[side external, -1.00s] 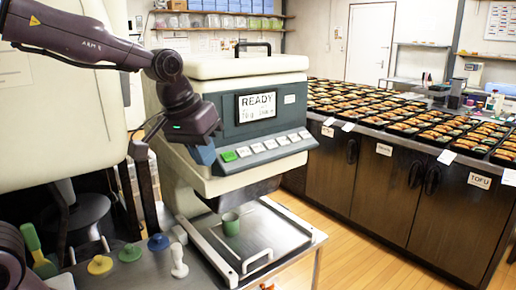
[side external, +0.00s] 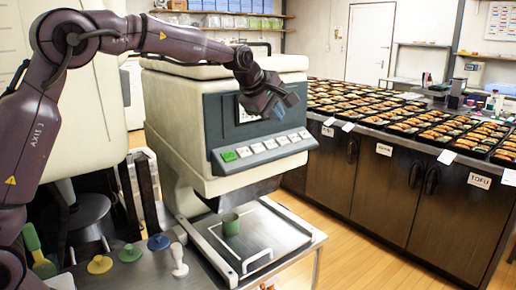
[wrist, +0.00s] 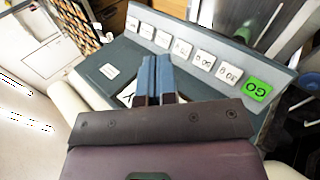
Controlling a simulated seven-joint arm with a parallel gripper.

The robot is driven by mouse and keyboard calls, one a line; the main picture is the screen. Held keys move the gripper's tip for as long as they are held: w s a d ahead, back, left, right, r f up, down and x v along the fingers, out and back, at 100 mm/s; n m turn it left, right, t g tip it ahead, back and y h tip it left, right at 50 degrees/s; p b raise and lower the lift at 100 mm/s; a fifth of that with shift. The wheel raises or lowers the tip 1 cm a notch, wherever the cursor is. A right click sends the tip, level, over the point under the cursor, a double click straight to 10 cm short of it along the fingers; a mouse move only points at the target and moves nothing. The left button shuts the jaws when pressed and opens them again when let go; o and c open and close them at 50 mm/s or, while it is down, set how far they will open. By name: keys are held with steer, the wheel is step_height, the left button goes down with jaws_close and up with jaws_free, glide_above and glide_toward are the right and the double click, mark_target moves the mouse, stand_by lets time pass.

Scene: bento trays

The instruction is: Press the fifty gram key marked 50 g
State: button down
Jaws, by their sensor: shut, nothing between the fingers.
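A pale machine has a row of white keys and a green GO key (side external: 228,156) along its sloped dark panel (side external: 215,165). The row shows upside down in the wrist view, with the green GO key (wrist: 257,88) at its right end. The white keys nearest GO (wrist: 229,73) carry small gram labels, too blurred for me to tell surely which reads 50 g. My gripper (side external: 288,101) is shut and empty, in front of the display and above the right part of the key row. Its blue fingers (wrist: 155,62) show together in the wrist view, apart from the keys.
Coloured knobs (side external: 158,242) stand at the front left. A counter with many bento trays (side external: 400,112) lies to the right. The display is partly hidden by my gripper.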

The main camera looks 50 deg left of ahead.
mark_target(262, 149)
steer(key=shift+f, duration=0.1)
steer(key=shift+a+f, duration=0.75)
steer(key=shift+f, duration=0.5)
steer(key=shift+a+f, duration=0.7)
steer(key=shift+f, duration=0.55)
steer(key=shift+a+f, duration=0.75)
steer(key=shift+f, duration=0.5)
steer(key=shift+a+f, duration=0.2)
steer(key=shift+f, duration=0.15)
steer(key=shift+a+f, duration=0.15)
steer(key=shift+f, duration=0.05)
steer(key=shift+s+a+f, duration=0.15)
steer(key=shift+a+f, duration=0.3)
steer(key=shift+f, duration=0.1)
stand_by(0.5)
steer(key=shift+d+r, duration=0.15)
steer(key=shift+r, duration=0.4)
steer(key=shift+d+r, duration=0.15)
steer(key=shift+r, duration=0.4)
